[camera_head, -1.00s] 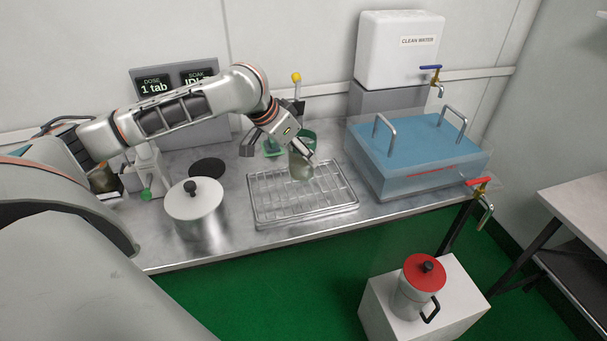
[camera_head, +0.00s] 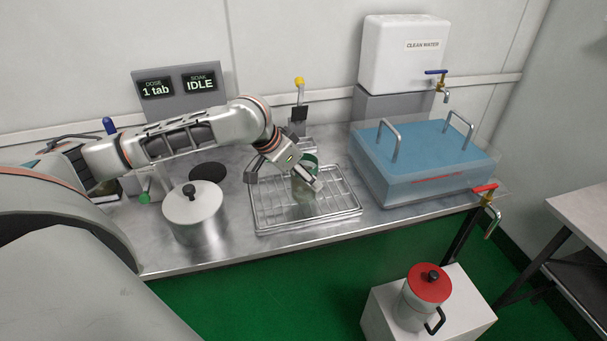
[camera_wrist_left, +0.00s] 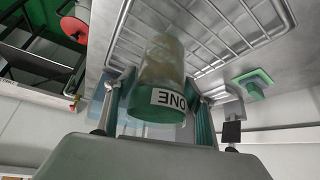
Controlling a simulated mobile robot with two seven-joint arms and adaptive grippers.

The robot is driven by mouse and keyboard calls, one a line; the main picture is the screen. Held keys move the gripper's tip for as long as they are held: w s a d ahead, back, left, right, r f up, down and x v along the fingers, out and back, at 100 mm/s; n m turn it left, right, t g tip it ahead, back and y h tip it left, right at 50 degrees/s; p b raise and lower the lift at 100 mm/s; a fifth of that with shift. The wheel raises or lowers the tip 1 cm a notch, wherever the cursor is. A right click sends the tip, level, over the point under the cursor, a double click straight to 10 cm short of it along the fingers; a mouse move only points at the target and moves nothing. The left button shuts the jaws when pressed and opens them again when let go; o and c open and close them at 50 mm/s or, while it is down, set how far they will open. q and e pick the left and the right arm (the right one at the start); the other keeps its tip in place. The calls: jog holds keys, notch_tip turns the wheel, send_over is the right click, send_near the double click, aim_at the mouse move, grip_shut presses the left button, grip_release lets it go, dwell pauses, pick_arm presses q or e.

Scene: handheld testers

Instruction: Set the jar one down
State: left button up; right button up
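Jar one (camera_head: 304,187) is a clear, cloudy-looking jar with a green lid, over the wire drying rack (camera_head: 328,222). In the left wrist view the jar (camera_wrist_left: 162,62) shows its ONE label near the lid, between the two fingers. My left gripper (camera_head: 286,182) comes down over the jar from above left and appears shut on it. The jar's base is low at the rack wires; I cannot tell whether it touches them. My right gripper is not in view.
A lidded steel pot (camera_head: 195,215) stands left of the rack. A blue-lidded clear tank (camera_head: 425,160) stands to the right. A yellow-topped device (camera_head: 299,105) is behind. The display panel (camera_head: 180,90) reads 1 tab and IDLE. A red-lidded jug (camera_head: 425,295) stands below in front.

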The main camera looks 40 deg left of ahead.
pick_arm(q)
jog(key=shift+r, duration=0.1)
jog(key=p+v, duration=0.2)
jog(key=v, duration=0.4)
jog(key=shift+r, duration=0.25)
jog(key=p+v, duration=0.1)
jog(key=v, duration=0.4)
jog(key=shift+s+a+r, duration=0.1)
jog(key=shift+s+r, duration=0.05)
jog(key=shift+s, duration=0.2)
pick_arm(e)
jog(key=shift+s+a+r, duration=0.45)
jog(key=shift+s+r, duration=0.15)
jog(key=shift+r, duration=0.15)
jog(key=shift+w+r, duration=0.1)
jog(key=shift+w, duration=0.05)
